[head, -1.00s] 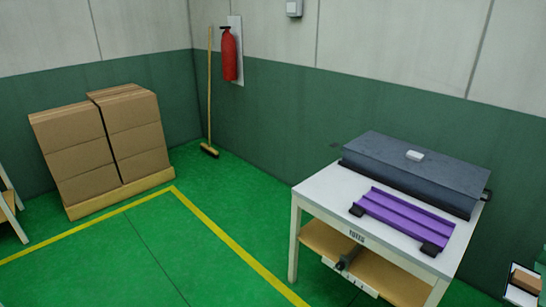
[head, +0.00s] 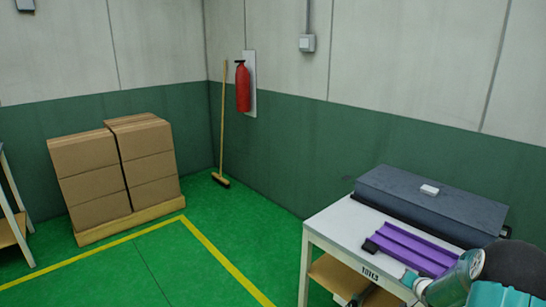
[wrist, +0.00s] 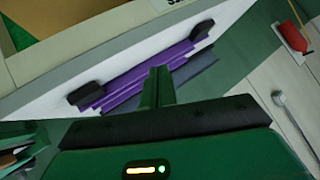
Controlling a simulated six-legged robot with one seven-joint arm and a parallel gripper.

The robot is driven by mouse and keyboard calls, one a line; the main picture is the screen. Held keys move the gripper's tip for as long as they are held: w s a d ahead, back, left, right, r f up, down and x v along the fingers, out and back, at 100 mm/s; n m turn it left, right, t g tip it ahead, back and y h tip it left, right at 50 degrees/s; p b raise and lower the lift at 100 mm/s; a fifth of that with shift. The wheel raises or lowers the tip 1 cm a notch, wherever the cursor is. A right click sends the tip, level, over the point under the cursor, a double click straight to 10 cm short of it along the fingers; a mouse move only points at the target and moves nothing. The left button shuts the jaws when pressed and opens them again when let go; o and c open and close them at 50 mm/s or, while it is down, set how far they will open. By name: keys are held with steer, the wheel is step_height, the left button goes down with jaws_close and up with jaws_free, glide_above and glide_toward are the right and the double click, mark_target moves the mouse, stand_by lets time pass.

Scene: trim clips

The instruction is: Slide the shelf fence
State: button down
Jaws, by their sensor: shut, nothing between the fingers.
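No part is plainly the shelf fence in these views. The white worktable (head: 338,222) has a wooden lower shelf (head: 328,272), mostly cut off by the frame's bottom edge and my arm. A small dark part (head: 356,299) shows at the shelf's front. My gripper (head: 410,280) is by the table's front edge, at its label, in the head view. In the wrist view my gripper (wrist: 160,72) is shut and empty, its green fingers together in front of the purple rail (wrist: 130,80). I cannot tell whether they touch it.
The purple rail (head: 408,247) lies on the tabletop with dark end blocks. Green floor there is open.

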steer(key=s+a+r+n+g, duration=0.1)
steer(key=s+a+r, duration=0.2)
steer(key=a+r, duration=0.4)
steer(key=s+a+r+n+g+h, duration=0.1)
steer(key=s+a+r+n, duration=0.15)
steer(key=a+r, duration=0.4)
steer(key=s+a+r+g, duration=0.1)
steer(key=s+a+r, duration=0.3)
steer(key=r, duration=0.5)
steer(key=s+a+r+n+g+y, duration=0.1)
steer(key=s+a+r+n, duration=0.1)
steer(key=s+a, duration=0.6)
steer(key=s+a+r+n+g+y, duration=0.1)
steer(key=s+a+r+n+y, duration=0.1)
steer(key=s+a, duration=0.7)
steer(key=s+r+n, duration=0.1)
steer(key=s, duration=0.6)
steer(key=shift+s+a+r, duration=0.15)
steer(key=shift+s+r, duration=0.1)
